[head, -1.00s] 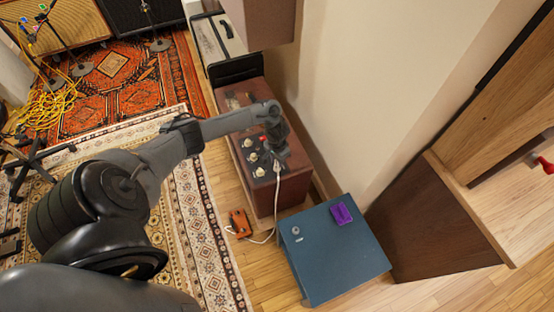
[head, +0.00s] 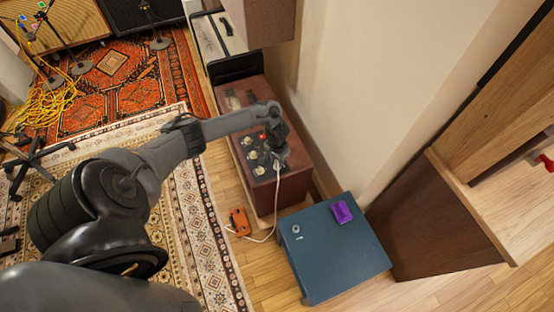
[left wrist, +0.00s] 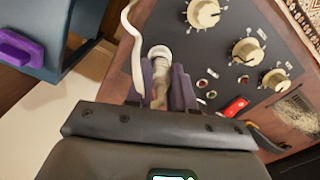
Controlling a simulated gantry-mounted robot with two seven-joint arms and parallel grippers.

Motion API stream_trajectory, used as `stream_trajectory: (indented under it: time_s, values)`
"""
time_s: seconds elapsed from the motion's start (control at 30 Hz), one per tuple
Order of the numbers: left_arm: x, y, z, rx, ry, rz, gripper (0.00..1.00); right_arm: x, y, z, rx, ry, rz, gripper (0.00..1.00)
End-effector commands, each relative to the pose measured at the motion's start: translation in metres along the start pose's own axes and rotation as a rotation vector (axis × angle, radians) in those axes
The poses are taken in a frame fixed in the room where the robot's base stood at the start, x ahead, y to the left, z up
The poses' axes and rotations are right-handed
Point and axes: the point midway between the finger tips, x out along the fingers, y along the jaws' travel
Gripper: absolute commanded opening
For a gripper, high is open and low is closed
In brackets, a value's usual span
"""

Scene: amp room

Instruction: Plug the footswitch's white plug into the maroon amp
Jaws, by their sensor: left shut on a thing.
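The maroon amp (head: 294,187) stands on the floor by the wall, with cream knobs and a red switch on its dark top panel (left wrist: 219,57). My left gripper (head: 277,157) is over the panel's near right part. In the left wrist view its fingers (left wrist: 168,75) are shut on the white plug (left wrist: 160,53), whose round end is at the panel. I cannot tell whether it sits in a socket. The white cable (left wrist: 136,55) runs beside the fingers, then down to the orange footswitch (head: 239,222) on the floor. My right gripper is not in view.
A blue cabinet (head: 335,260) with a purple block (head: 342,212) on top stands close to the amp's near side. The wall (head: 350,90) rises along the amp's right. A patterned rug (head: 205,240) lies to the left. Yellow cables (head: 48,100) lie farther off.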

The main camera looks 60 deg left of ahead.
Motion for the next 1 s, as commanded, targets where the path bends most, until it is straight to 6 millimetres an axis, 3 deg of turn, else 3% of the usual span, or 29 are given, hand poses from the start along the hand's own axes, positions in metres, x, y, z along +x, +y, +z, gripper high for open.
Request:
stream_trajectory:
  time_s: [0.43, 0.47, 0.63, 1.0]
  values:
    - [0.002, 0.0001, 0.0, 0.0, 0.0, 0.0, 0.0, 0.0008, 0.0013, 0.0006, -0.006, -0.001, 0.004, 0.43]
    - [0.002, 0.0001, 0.0, 0.0, 0.0, 0.0, 0.27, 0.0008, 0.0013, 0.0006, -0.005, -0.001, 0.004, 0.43]
    - [0.002, 0.0001, 0.0, 0.0, 0.0, 0.0, 0.53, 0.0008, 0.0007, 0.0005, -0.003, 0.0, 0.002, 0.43]
    - [-0.0031, 0.0, -0.0002, 0.0, 0.001, 0.0, 0.53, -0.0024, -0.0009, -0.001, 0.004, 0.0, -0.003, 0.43]
